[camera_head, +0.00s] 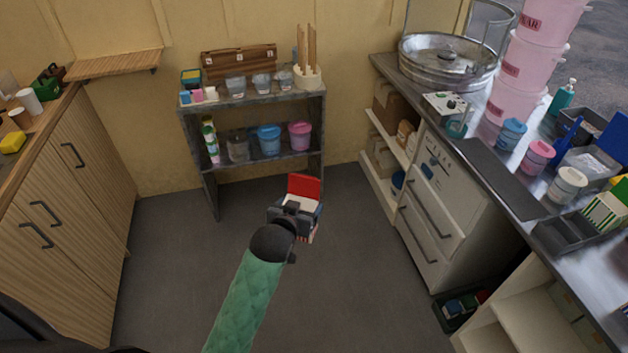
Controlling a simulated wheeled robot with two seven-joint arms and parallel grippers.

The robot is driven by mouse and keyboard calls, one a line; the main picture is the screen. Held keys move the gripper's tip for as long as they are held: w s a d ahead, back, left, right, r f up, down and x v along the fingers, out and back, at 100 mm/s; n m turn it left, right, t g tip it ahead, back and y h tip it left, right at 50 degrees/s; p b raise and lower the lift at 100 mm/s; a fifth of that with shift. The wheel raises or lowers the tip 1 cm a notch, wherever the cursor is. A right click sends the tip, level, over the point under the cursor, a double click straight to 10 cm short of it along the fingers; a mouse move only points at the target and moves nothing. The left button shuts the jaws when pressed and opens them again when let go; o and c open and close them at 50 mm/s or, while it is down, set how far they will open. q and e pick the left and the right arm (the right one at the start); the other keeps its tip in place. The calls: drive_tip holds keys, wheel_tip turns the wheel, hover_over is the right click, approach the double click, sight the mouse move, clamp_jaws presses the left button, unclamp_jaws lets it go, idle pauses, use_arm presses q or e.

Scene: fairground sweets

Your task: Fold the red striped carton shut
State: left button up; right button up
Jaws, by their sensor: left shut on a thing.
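The red striped carton (304,187) is held up in front of me over the floor, near the middle of the view. Its red flap stands up at the back, and a pale part shows below the flap. A little striping shows low on its right side. My left gripper (293,213) is shut on the carton from the near side and hides most of its body. My right gripper is not in view.
A grey shelf (252,104) with tubs and cups stands behind. On the right, the metal counter (485,172) holds a candyfloss machine (447,58), pink buckets (525,62), small tubs and a green striped carton (604,211). Wooden cabinets (65,215) stand left. The floor between is clear.

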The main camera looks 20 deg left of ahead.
use_arm(q)
drive_tip(key=w+d+f+m+g+h, duration=0.4)
drive_tip(key=w+d+m+g+h, duration=0.1)
drive_tip(key=d+m+g+h, duration=0.1)
drive_tip(key=w+d+f+m+g+h, duration=0.4)
drive_tip(key=w+d+m+g+h, duration=0.2)
drive_tip(key=d+m, duration=0.3)
drive_tip(key=shift+m+g+h, duration=0.3)
drive_tip(key=shift+m+h, duration=0.2)
drive_tip(key=shift+m, duration=0.4)
idle(0.9)
drive_tip(key=shift+w, duration=0.1)
